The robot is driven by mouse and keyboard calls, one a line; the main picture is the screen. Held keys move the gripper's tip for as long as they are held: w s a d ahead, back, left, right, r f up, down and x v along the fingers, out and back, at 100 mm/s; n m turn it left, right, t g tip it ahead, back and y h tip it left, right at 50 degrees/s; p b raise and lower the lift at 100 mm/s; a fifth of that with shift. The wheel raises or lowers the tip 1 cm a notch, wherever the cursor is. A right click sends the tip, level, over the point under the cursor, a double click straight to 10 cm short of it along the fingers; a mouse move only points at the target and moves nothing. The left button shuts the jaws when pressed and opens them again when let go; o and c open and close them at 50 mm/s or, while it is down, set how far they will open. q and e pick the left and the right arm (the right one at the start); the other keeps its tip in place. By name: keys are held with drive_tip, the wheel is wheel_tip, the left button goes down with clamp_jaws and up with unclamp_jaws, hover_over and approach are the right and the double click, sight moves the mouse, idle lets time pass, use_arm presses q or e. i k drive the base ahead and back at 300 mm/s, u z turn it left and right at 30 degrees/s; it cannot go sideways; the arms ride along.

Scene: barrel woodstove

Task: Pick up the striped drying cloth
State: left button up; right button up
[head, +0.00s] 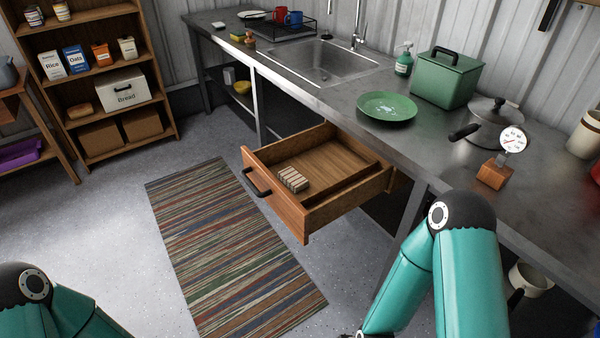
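A small folded cloth (293,179) with pale and dark stripes lies in the open wooden drawer (334,205), towards its front left. It looks like the striped drying cloth. The drawer is pulled out under the metal counter, with a dark handle (257,184) on its front. My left arm shows only as a teal joint at the bottom left; its gripper is out of the frame. My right arm bends down in front of the counter at the lower right, and its gripper is below the frame's edge. Nothing touches the cloth.
The metal counter (330,100) holds a green plate (387,107), a green bread box (447,78), a lidded pan (492,122) and a dial gauge (513,140). A striped rug (225,245) lies on the floor before the drawer. A wooden shelf (125,72) stands back left.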

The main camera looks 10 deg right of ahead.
sight(290, 178)
drive_tip(key=k, duration=0.6)
drive_tip(key=u, duration=0.55)
drive_tip(key=i, duration=1.3)
drive_tip(key=z, duration=0.55)
